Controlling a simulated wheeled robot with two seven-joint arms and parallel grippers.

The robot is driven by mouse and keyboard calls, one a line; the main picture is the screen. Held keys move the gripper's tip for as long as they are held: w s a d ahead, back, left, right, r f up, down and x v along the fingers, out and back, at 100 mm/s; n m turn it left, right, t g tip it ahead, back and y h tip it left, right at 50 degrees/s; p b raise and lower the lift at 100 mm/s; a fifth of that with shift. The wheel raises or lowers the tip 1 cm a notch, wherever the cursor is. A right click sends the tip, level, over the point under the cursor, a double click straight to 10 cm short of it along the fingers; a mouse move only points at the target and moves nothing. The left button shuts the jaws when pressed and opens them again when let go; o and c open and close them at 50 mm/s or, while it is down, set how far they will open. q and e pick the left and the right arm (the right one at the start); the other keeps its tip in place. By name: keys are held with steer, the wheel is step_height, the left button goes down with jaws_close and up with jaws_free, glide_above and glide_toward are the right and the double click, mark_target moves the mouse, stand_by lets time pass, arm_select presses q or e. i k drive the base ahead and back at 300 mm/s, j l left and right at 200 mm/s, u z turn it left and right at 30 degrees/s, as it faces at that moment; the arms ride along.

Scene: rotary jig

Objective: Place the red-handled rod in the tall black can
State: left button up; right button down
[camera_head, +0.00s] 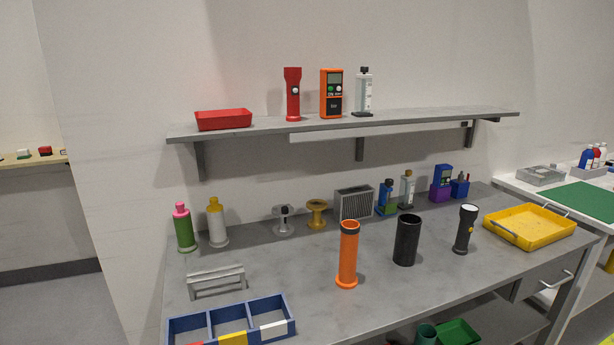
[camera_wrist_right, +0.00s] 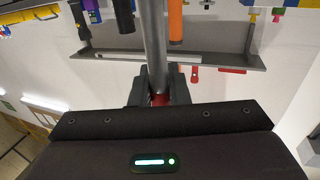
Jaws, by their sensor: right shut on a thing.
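The tall black can (camera_head: 407,240) stands upright and open-topped on the grey workbench in the head view, between an orange cylinder and a black flashlight. In the right wrist view, which is upside down, a dark cylinder at the top (camera_wrist_right: 124,15) looks like the same can. My right gripper (camera_wrist_right: 158,92) is shut on the rod's red handle (camera_wrist_right: 159,99), which is mostly hidden between the fingers. The rod's grey shaft (camera_wrist_right: 154,45) extends away from the gripper, past the top of the picture. The rod's tip is out of view. My left gripper is in neither view.
The orange cylinder (camera_head: 347,255) stands left of the can and the flashlight (camera_head: 466,229) right of it. A yellow tray (camera_head: 530,238) sits at the right, a blue divided bin (camera_head: 203,325) at front left. A wall shelf (camera_head: 345,122) overhangs the bench's back.

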mark_target(404, 259)
steer(key=i+l+u, duration=0.25)
steer(key=l, duration=0.4)
steer(key=l+u, duration=0.2)
steer(key=l, duration=0.45)
